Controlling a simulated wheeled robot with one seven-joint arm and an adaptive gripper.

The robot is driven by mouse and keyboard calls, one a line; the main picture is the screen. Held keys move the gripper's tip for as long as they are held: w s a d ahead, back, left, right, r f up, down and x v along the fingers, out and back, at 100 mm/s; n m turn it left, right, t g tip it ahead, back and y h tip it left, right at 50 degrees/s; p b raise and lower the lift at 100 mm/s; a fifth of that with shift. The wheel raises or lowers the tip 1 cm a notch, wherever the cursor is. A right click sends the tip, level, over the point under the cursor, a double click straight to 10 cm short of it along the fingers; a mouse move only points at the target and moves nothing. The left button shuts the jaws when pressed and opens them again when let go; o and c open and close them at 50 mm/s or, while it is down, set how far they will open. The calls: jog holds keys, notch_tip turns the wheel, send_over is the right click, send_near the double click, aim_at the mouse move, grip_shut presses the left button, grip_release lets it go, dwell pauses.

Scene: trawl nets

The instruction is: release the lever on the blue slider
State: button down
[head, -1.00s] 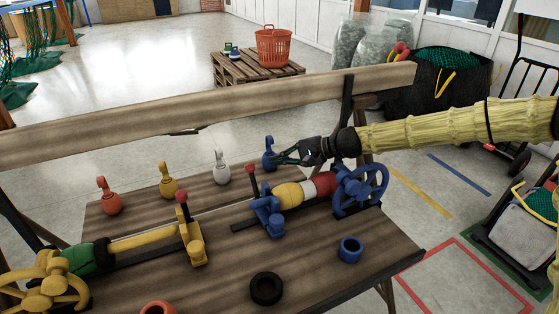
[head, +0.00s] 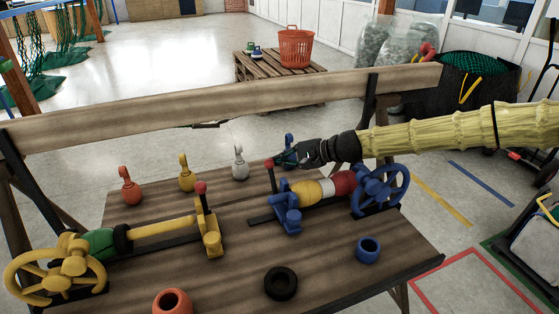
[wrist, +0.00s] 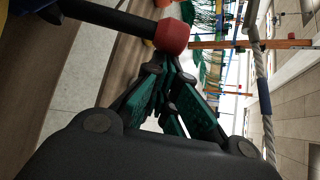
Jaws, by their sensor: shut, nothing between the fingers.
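The blue slider (head: 288,219) sits on the dark rail at the right of the bench. Its lever is a black rod with a red knob (head: 269,163) and stands nearly upright. My gripper (head: 280,159) is shut and empty, just right of the knob at about its height. In the wrist view, the red knob (wrist: 172,36) shows just beyond my gripper's fingertips (wrist: 164,62). I cannot tell whether they touch.
A blue handwheel (head: 380,190) and a red, white and yellow float (head: 342,183) are right of the slider. A blue shackle-like piece (head: 289,139) stands behind my gripper. A yellow slider (head: 211,233) with its own red-knobbed lever is at left. A blue ring (head: 368,249) lies in front.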

aim_at(273, 166)
jog(key=shift+s+d+r, duration=0.25)
jog(key=shift+d, duration=0.05)
jog(key=shift+s+r, duration=0.2)
jog(key=shift+s, duration=0.05)
dwell(0.4)
jog(key=shift+s+d+r+p, duration=0.15)
jog(key=shift+s+d+r, duration=0.15)
jog(key=shift+s, duration=0.5)
jog(key=shift+s+d+r+p, duration=0.2)
jog(key=shift+s+r, duration=0.25)
jog(key=shift+s, duration=0.4)
jog(key=shift+s+d+r+p, duration=0.1)
jog(key=shift+s+d+r, duration=0.2)
jog(key=shift+s, duration=0.5)
jog(key=shift+s, duration=0.1)
jog(key=shift+r, duration=0.1)
